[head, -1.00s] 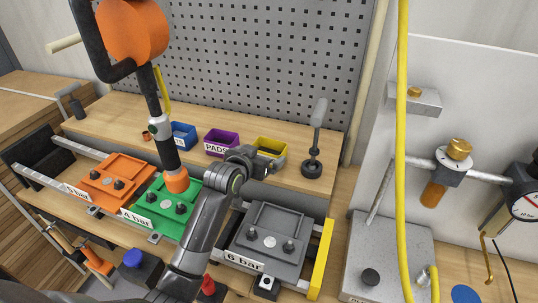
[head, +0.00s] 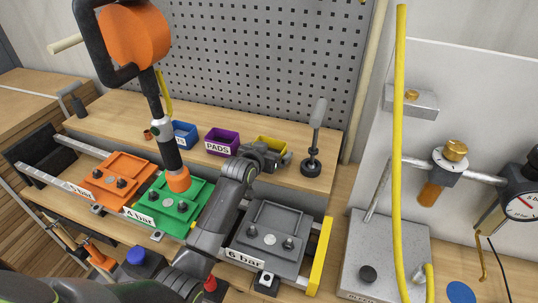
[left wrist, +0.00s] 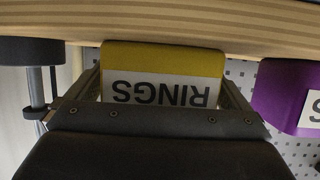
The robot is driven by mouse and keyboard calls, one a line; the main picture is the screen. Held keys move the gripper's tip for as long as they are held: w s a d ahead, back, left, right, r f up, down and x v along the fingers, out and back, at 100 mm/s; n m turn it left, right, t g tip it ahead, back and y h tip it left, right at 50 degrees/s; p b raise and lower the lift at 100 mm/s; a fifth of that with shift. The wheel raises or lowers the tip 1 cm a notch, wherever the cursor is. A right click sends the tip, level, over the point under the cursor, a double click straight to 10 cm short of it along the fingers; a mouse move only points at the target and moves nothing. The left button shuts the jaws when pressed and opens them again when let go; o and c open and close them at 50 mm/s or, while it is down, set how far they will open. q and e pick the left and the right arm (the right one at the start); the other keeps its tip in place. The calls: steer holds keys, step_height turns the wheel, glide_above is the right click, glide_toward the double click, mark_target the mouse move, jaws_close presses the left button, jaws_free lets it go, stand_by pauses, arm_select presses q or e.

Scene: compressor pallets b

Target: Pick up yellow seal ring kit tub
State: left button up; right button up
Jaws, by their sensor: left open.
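The yellow seal ring kit tub (head: 274,145) stands on the wooden shelf below the pegboard, right of the purple tub. My left gripper (head: 268,156) is in front of it and hides most of its front. In the left wrist view, which is upside down, the yellow tub (left wrist: 163,60) shows its white RINGS label between the two open fingers. One finger is on each side of the tub. I cannot tell whether they touch it. My right gripper is not in view.
A purple PADS tub (head: 222,142) and a blue tub (head: 184,135) stand to the left. A dark upright tool on a round base (head: 312,166) stands to the right. Orange (head: 117,178), green (head: 168,204) and grey (head: 268,238) pallets lie in front. An orange-tipped tool (head: 170,150) hangs above.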

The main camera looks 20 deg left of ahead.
arm_select(q)
steer(key=shift+r, duration=0.1)
steer(key=c, duration=0.9)
